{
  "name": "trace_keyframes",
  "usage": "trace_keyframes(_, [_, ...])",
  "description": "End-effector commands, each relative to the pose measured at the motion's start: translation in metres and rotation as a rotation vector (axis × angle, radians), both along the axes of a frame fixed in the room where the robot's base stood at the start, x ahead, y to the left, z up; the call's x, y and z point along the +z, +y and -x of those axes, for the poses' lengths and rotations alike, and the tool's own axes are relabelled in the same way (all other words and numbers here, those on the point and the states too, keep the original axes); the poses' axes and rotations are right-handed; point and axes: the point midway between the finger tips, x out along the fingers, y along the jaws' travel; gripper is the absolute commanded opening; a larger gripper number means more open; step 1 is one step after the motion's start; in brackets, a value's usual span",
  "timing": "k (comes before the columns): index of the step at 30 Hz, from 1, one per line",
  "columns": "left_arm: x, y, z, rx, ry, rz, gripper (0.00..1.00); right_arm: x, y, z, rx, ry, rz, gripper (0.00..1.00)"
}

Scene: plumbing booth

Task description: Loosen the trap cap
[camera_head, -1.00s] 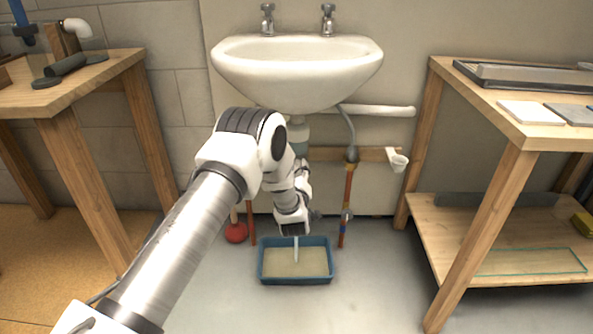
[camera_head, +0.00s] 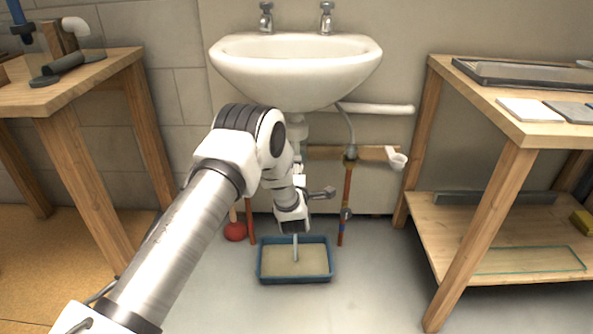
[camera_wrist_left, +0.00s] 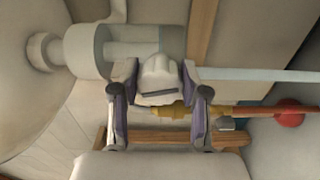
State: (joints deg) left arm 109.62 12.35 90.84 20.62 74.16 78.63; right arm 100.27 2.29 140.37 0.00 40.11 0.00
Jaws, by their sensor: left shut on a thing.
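The white lobed trap cap (camera_wrist_left: 158,82) is between the two purple-padded fingers of my left gripper (camera_wrist_left: 160,74) in the left wrist view. The fingers press on it from both sides. The cap is at the end of the pale trap body (camera_wrist_left: 98,50). In the head view the cap and the fingertips are hidden behind my left wrist under the sink (camera_head: 296,70). A pale strip (camera_head: 295,250), which looks like water, runs down toward the blue tray (camera_head: 294,281). It also shows beside the cap in the left wrist view (camera_wrist_left: 250,74). My right gripper is not in view.
A copper pipe (camera_head: 346,195) with a valve stands right of my wrist. A red plunger (camera_head: 235,232) stands left of the tray. Wooden benches flank the sink, the left (camera_head: 125,65) and the right (camera_head: 515,128). The floor in front of the tray is clear.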

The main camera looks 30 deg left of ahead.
Motion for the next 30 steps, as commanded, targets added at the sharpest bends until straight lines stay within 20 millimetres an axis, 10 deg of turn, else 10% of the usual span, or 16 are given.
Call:
trace_keyframes(28, [0.0009,0.0005,0.0002,0.001,-0.119,0.197,0.1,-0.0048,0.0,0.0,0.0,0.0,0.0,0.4])
trace_keyframes(29, [0.0009,0.0003,0.0002,0.001,-0.119,0.197,0.52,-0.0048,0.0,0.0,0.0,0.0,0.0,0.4])
trace_keyframes(30, [0.0009,0.0003,0.0002,0.001,-0.119,0.197,0.66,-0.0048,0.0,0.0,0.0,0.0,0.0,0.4])
